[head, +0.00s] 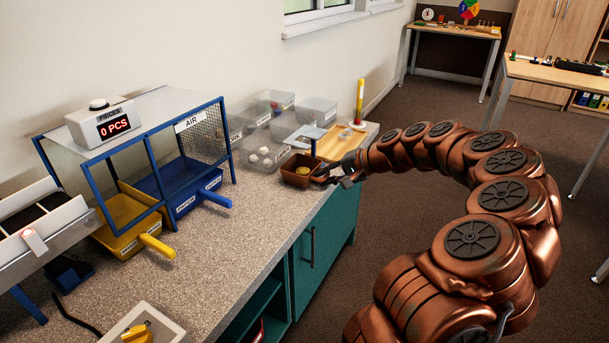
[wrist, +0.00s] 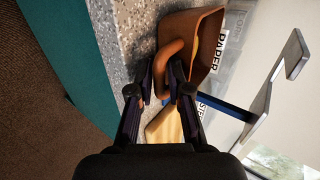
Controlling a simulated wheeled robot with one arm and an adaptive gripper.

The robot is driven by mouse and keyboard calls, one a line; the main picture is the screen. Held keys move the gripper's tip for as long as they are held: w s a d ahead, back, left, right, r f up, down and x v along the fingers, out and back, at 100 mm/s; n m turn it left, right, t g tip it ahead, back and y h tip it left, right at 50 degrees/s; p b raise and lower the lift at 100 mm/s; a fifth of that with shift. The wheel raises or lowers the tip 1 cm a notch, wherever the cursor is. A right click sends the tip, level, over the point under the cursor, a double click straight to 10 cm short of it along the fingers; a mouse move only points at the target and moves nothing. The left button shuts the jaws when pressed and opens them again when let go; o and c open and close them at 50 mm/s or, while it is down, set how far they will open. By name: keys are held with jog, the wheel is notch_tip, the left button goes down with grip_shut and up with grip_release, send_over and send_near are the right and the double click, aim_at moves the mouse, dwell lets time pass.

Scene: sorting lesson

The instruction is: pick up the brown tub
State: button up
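The brown tub (head: 292,180) is at the far end of the speckled counter in the head view, beside a light wooden tray (head: 338,143). Something yellowish shows inside it. In the wrist view the tub (wrist: 203,32) has an open top and a curved brown handle. My gripper (head: 337,175) reaches the tub from the right. In the wrist view the handle lies between the fingers of my gripper (wrist: 162,80), with a finger pad close against each side, and the gripper looks shut on it. I cannot tell whether the tub is clear of the counter.
Clear bins (head: 316,111) stand behind the tub by the wall. A blue-framed box (head: 150,150) labelled AIR, with a yellow scoop tray (head: 123,212) and a blue one, stands to the left. A teal cabinet (head: 325,235) is below.

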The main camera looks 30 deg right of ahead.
grip_shut()
jog(key=shift+r, duration=0.15)
